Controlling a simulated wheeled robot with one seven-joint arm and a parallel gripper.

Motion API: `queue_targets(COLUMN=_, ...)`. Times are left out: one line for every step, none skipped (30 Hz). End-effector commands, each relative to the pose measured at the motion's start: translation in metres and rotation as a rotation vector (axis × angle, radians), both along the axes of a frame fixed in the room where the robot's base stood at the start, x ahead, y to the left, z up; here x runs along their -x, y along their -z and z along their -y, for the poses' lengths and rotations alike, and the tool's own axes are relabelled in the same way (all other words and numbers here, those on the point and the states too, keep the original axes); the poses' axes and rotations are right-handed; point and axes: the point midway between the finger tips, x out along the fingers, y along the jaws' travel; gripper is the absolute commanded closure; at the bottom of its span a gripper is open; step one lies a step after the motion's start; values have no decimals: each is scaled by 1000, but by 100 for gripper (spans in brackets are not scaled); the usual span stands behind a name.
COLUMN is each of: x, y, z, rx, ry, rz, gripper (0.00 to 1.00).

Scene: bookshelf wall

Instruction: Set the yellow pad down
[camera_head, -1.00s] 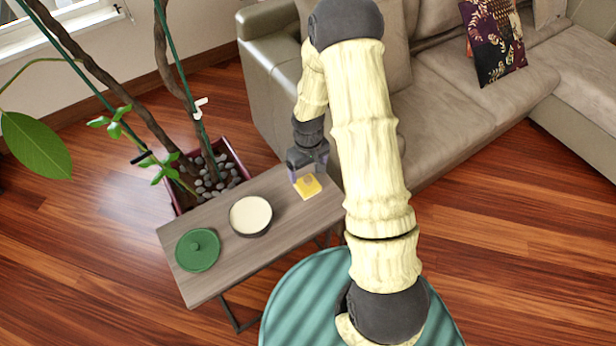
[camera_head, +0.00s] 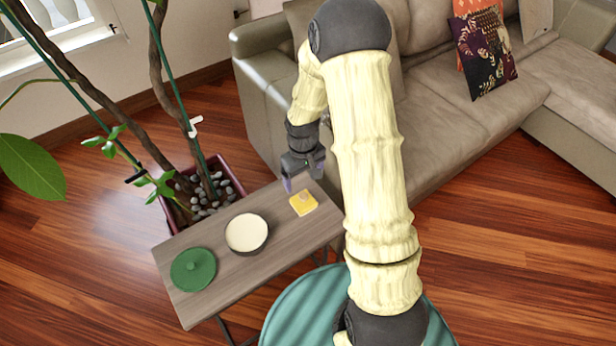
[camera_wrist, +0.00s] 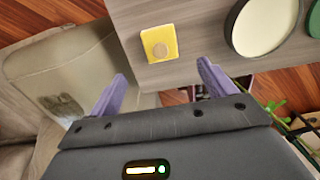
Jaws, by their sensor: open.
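The yellow pad (camera_head: 303,203) lies flat on the wooden side table (camera_head: 285,235), near its right end. It has a small round tan patch on top, and it also shows in the wrist view (camera_wrist: 159,44). My gripper (camera_head: 304,184) is above the table's far edge, just beyond the pad and apart from it. In the wrist view, the two purple fingers of my gripper (camera_wrist: 160,85) are spread wide with nothing between them. The pad is ahead of the fingertips there.
A round pot with a cream inside (camera_head: 247,233) and a green lid (camera_head: 193,269) stand on the table left of the pad. A potted plant (camera_head: 207,192) is behind the table. A sofa (camera_head: 440,120) is at the back right, and a round teal surface (camera_head: 300,310) is in front.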

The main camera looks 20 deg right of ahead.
Motion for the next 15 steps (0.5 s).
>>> queue_targets(x=2, y=-7, z=0, rx=1, ry=6, rz=9, gripper=17)
queue_targets(x=4, y=-12, z=0, rx=3, ry=12, rz=14, gripper=17)
queue_targets(x=7, y=-20, z=0, rx=5, ry=22, rz=21, gripper=17)
queue_targets(x=10, y=-28, z=1, rx=6, ry=30, rz=30, gripper=17)
queue_targets(x=15, y=-35, z=1, rx=8, ry=40, rz=37, gripper=17)
queue_targets(x=21, y=-46, z=1, rx=9, ry=56, rz=50, gripper=17)
queue_targets(x=25, y=-55, z=1, rx=10, ry=68, rz=60, gripper=17)
queue_targets(x=31, y=-63, z=2, rx=11, ry=80, rz=70, gripper=17)
queue_targets(x=39, y=-74, z=2, rx=11, ry=97, rz=83, gripper=17)
queue_targets(x=45, y=-82, z=2, rx=10, ry=112, rz=94, gripper=17)
queue_targets(x=51, y=-90, z=2, rx=10, ry=125, rz=104, gripper=17)
queue_targets(x=59, y=-99, z=2, rx=8, ry=143, rz=116, gripper=17)
queue_targets(x=66, y=-106, z=2, rx=6, ry=157, rz=126, gripper=17)
queue_targets(x=73, y=-113, z=2, rx=4, ry=170, rz=136, gripper=17)
queue_targets(x=82, y=-121, z=2, rx=0, ry=190, rz=149, gripper=17)
